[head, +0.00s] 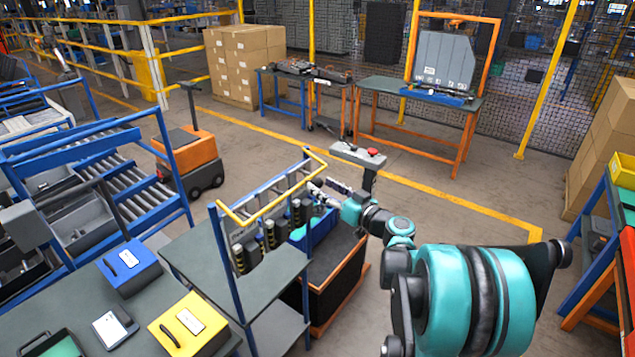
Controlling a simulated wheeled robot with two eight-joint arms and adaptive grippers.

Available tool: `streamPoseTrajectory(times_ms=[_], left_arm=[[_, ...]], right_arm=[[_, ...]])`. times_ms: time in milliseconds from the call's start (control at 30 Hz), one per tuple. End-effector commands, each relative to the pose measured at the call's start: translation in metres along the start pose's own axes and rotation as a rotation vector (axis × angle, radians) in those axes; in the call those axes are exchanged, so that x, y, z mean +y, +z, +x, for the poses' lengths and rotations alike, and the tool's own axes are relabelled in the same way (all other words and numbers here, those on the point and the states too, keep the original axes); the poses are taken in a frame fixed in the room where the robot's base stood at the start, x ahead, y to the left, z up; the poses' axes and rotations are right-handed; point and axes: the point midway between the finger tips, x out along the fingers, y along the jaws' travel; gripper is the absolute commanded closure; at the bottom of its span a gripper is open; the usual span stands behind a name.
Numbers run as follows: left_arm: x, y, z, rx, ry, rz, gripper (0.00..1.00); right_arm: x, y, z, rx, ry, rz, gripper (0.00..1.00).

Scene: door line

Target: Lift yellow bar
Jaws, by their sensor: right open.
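The yellow bar (275,210) is a bent yellow rail across the top of a blue-framed rack in the middle of the head view. Its ends bend back at left and right. My right gripper (318,189) is open, close to the right part of the bar. Its fingers point left toward the bar. I cannot tell whether they touch it or whether the bar lies between them. My right arm comes in from the lower right. My left gripper is not in view.
Several dark parts (270,235) hang in the rack below the bar. A grey shelf table (215,262) stands in front, with blue (130,268) and yellow (188,325) boxes on a table at lower left. A dark bin (335,285) stands right of the rack.

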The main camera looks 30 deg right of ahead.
Motion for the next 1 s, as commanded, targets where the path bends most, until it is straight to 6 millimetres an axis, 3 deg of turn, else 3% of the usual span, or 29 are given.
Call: streamPoseTrajectory(times_ms=[200, 500, 567, 700, 1000], left_arm=[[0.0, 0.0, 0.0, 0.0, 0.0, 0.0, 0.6], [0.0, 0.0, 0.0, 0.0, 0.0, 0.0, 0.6], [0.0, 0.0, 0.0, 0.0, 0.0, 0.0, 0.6], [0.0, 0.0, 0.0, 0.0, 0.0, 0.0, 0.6], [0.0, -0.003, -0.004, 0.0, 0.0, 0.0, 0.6]], right_arm=[[0.0, 0.0, 0.024, -0.001, -0.001, 0.0, 0.49], [0.0, 0.0, 0.027, -0.001, 0.0, 0.001, 0.49], [0.0, 0.0, 0.027, -0.001, 0.0, 0.001, 0.63], [0.0, 0.0, 0.027, -0.001, 0.0, 0.001, 0.99], [-0.001, -0.004, 0.027, -0.015, 0.003, -0.002, 1.0]])
